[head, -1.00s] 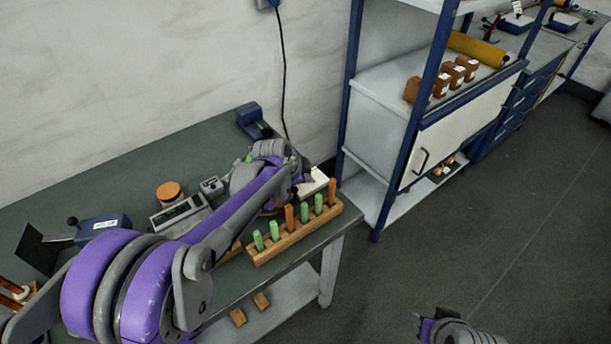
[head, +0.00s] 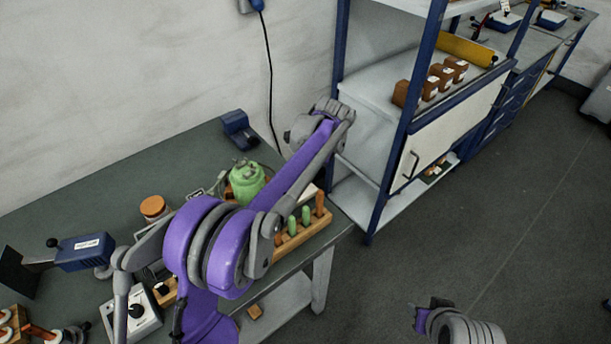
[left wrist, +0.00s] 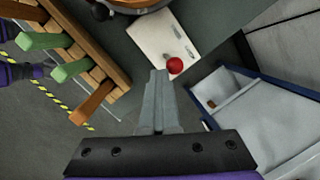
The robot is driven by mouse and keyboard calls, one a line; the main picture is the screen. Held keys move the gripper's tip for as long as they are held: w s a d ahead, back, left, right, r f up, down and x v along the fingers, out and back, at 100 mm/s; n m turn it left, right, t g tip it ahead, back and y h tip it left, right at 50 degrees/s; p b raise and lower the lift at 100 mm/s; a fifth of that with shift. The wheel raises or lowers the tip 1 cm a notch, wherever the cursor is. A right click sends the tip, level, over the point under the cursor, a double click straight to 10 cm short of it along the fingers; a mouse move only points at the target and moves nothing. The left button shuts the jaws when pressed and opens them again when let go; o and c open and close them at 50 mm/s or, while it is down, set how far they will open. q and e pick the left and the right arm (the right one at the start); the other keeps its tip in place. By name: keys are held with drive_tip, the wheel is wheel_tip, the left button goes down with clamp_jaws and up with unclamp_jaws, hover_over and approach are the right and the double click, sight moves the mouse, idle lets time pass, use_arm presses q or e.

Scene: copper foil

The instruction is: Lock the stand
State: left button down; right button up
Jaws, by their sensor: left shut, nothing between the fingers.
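In the left wrist view a white plate (left wrist: 158,38) with a red round knob (left wrist: 175,65) lies on the bench near its edge. I cannot tell whether this is the stand or what state any lock is in. My left gripper (left wrist: 159,76) is shut and empty, its tips just beside the knob in the picture; contact cannot be told. In the head view my left arm reaches over the bench and its fingers are hidden. The plate is mostly hidden there behind the arm. Part of my right arm's end (head: 425,318) shows at the bottom right, too unclear to tell its fingers.
A wooden rack (head: 290,243) with green and orange handles stands at the bench's front edge, close to my left arm. A green canister (head: 246,184) stands behind the arm. A blue-framed shelf (head: 405,120) rises to the right. Open floor lies beyond.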

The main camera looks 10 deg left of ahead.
use_arm(q)
drive_tip(key=shift+w+d+f+g+y, duration=0.2)
drive_tip(key=shift+w+d+g+y, duration=0.2)
drive_tip(key=shift+w+g+y, duration=0.15)
drive_tip(key=shift+w, duration=0.1)
drive_tip(key=shift+s+a+r, duration=0.15)
drive_tip(key=shift+s+r, duration=0.05)
drive_tip(key=shift+w+r+p, duration=0.1)
drive_tip(key=shift+r+p, duration=0.2)
drive_tip(key=shift+r, duration=0.4)
use_arm(e)
drive_tip(key=shift+w+d+r, duration=0.2)
drive_tip(key=shift+w+r, duration=0.2)
drive_tip(key=shift+w, duration=0.15)
